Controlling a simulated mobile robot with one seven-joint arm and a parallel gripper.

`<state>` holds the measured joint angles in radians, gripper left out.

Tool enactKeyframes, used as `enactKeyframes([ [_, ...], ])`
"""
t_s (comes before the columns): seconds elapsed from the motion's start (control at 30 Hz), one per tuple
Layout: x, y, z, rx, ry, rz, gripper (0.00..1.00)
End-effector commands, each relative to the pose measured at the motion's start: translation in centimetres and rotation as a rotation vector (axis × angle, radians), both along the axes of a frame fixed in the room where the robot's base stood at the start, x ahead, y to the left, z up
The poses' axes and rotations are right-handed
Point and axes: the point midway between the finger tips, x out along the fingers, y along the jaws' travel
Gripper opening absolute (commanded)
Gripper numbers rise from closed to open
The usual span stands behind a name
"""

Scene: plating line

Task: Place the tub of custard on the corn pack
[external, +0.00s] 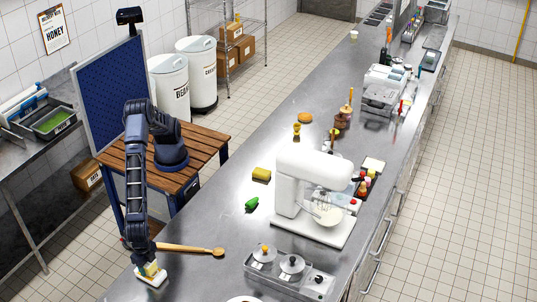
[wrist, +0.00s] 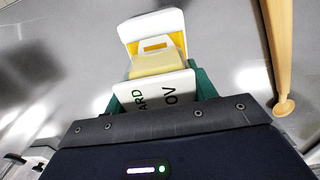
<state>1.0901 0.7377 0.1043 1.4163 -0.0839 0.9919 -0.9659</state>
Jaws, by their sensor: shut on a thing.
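My gripper (external: 147,265) is low over the near left end of the steel counter. It is shut on the tub of custard (wrist: 155,92), a pale yellow and white block whose white label shows the letters "ARD" and "OV". The green fingers stand on either side of the tub in the wrist view. Just beyond and below the tub is a white and yellow item (wrist: 172,22), which looks like the corn pack; its name is hidden. In the external view this white item (external: 158,280) shows under the gripper. I cannot tell whether tub and pack touch.
The counter's left edge is close.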

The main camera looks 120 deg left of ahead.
Motion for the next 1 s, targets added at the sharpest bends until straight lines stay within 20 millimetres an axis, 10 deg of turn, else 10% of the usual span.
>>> enactKeyframes([
  [0.4, 0.0, 0.0, -0.6, 0.0, 0.0, 0.0, 0.28],
  [0.43, 0.0, 0.0, -0.5, 0.0, 0.0, 0.0, 0.62],
  [0.53, 0.0, 0.0, -0.5, 0.0, 0.0, 0.0, 0.78],
  [1.0, 0.0, 0.0, 1.1, -0.003, -0.002, 0.0, 0.78],
])
